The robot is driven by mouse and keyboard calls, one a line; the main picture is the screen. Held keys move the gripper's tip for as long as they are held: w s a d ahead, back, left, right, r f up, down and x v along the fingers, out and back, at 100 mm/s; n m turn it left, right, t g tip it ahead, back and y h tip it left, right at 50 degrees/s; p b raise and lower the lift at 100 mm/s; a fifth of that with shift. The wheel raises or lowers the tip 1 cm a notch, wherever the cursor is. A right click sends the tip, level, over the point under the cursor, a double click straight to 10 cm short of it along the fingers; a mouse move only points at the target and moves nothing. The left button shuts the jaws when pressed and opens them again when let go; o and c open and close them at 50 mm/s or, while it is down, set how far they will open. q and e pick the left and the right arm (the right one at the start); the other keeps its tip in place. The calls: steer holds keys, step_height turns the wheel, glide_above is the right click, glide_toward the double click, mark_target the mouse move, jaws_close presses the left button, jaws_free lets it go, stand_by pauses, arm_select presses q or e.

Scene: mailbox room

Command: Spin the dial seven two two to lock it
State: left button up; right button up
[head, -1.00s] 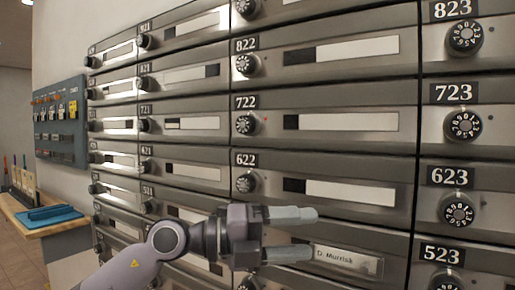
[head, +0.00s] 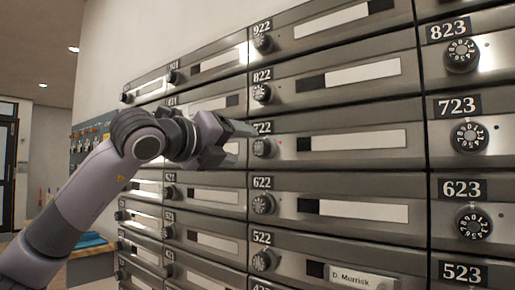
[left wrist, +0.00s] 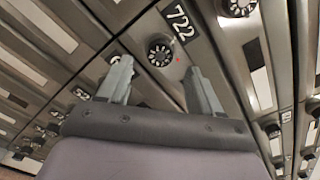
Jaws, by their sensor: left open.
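The 722 dial (head: 263,147) is a round black knob with white marks, just under the 722 label (head: 262,128) in the head view. A small red light (head: 281,142) shows to its right. In the left wrist view the dial (left wrist: 160,51) lies beyond and between the fingertips, near the top. My left gripper (head: 238,143) is open and empty, just left of the dial in the head view. In the left wrist view its two fingers (left wrist: 160,78) point toward the dial and appear apart from it. My right gripper is not in view.
Similar mailbox doors with dials surround it, such as the 822 dial (head: 262,93) above, the 622 dial (head: 263,204) below and the 723 dial (head: 469,137) to the right. A blue-grey panel (head: 88,142) and a counter (head: 88,254) stand at the left.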

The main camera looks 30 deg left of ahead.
mark_target(258, 147)
arm_select(q)
steer(key=w, duration=0.3)
steer(key=w+p, duration=0.1)
steer(key=w, duration=0.1)
steer(key=shift+w+d, duration=0.25)
steer(key=c, duration=1.1)
